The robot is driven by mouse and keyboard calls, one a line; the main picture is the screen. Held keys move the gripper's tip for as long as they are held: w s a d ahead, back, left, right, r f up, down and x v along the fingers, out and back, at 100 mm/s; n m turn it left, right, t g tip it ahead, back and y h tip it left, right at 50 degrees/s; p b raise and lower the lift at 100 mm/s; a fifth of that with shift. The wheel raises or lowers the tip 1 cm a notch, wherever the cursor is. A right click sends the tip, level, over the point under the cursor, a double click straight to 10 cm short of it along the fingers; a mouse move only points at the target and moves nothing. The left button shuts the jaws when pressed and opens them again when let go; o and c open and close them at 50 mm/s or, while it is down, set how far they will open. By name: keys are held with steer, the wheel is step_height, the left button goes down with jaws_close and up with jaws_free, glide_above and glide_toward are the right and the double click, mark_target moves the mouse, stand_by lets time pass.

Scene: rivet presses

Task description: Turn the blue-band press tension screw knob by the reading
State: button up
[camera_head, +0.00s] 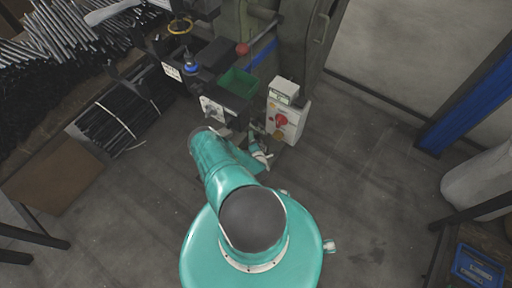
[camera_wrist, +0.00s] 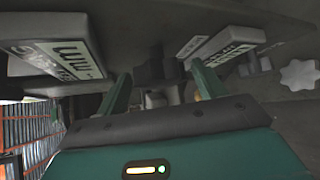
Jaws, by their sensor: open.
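The press with a blue band (camera_head: 262,54) on its column stands at the top middle of the head view. A pale lobed knob (camera_wrist: 299,74) shows at the right of the wrist view, outside my fingers; I cannot tell if it is the tension screw knob. My gripper (camera_wrist: 160,88) is open, its green fingers apart, with dark press parts (camera_wrist: 155,70) beyond the gap. No contact is visible. In the head view my gripper (camera_head: 259,155) is partly hidden by my arm, low in front of the press. White lettered plates (camera_wrist: 225,48) flank the fingers, text unclear.
A control box (camera_head: 286,124) with a red knob and a small display unit (camera_head: 284,90) stands right of the press. A green bin (camera_head: 238,82), red ball handle (camera_head: 242,48) and blue-capped part (camera_head: 192,68) are close by.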

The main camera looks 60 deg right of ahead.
steer(key=v, duration=1.3)
steer(key=shift+a, duration=0.2)
steer(key=shift+r, duration=0.1)
